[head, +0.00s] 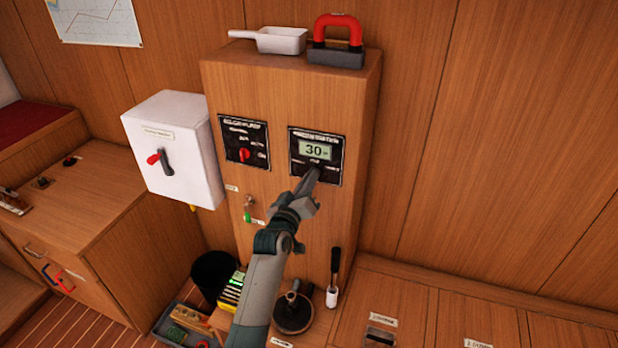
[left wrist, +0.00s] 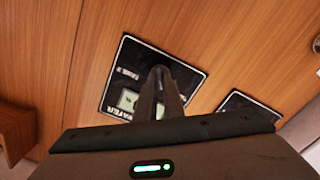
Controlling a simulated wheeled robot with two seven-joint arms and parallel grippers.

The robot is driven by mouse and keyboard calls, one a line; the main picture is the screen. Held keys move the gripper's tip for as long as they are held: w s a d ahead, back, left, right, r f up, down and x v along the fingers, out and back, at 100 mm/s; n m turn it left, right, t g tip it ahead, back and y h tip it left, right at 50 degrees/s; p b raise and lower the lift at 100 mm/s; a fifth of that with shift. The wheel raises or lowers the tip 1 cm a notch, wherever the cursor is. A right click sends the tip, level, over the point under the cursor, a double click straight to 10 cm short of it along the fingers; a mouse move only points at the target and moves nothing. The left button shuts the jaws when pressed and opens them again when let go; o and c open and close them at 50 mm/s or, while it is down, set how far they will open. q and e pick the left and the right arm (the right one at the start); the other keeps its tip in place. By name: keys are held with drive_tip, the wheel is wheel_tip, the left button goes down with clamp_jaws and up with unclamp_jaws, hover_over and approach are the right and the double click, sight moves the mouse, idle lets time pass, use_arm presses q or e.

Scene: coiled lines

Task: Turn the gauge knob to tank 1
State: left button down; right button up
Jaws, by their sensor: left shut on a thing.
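The gauge panel (head: 332,138) is a black plate on the upper right of the wooden cabinet front, with a lit display (head: 314,150) reading 30. My left gripper (head: 312,174) is at the lower middle of this panel, with its fingers closed together on the knob there. The fingers hide the knob and part of the lettering, so its pointing direction cannot be read. In the left wrist view the fingers (left wrist: 160,80) reach onto the same gauge panel (left wrist: 122,78), which appears upside down. My right gripper is not in view.
A second black panel (head: 233,130) with a red knob (head: 245,154) is left of the gauge. A white box (head: 165,115) with a red-and-black switch juts out further left. A scoop (head: 275,40) and a red-handled tool (head: 338,30) lie on top. A bucket (head: 213,272) stands below.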

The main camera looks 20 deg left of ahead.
use_arm(q)
drive_tip(key=shift+n, duration=1)
drive_tip(key=c, duration=1.9)
unclamp_jaws()
drive_tip(key=shift+o, duration=0.2)
drive_tip(key=shift+s, duration=0.15)
drive_tip(key=s+b, duration=0.3)
drive_tip(key=s, duration=1.4)
drive_tip(key=shift+a+b, duration=0.3)
drive_tip(key=shift+a, duration=0.05)
drive_tip(key=shift+f, duration=0.15)
